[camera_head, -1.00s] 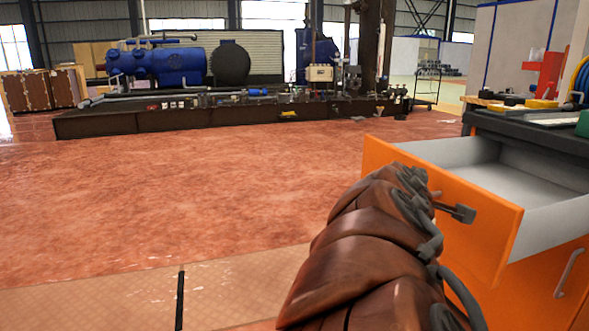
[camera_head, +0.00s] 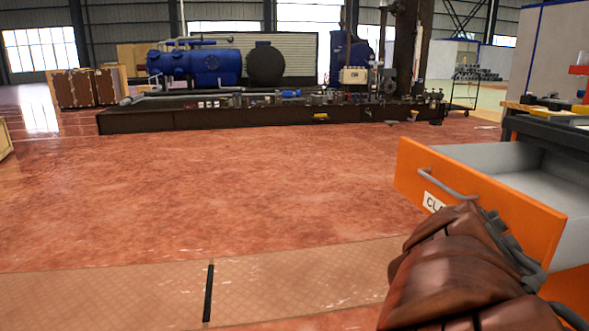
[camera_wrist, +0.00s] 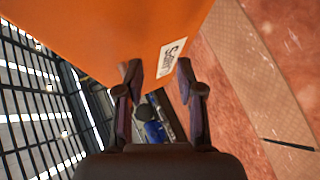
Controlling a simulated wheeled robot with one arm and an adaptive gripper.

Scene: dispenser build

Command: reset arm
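My gripper (camera_wrist: 159,82) is open in the wrist view, with its two dark fingers apart and nothing between them. An orange drawer (camera_head: 482,200) stands pulled open just beyond the arm. Its grey handle (camera_head: 447,184) and part of a white label show on its front, and the arm hides the lower part. The drawer's orange front (camera_wrist: 110,30) also fills the upper part of the wrist view, close to the fingers, with its label showing.
A dark workbench top (camera_head: 548,130) with tools lies above the open drawer. The red floor (camera_head: 240,190) to the left is wide and clear. A long dark platform (camera_head: 200,118) with blue tanks stands far back.

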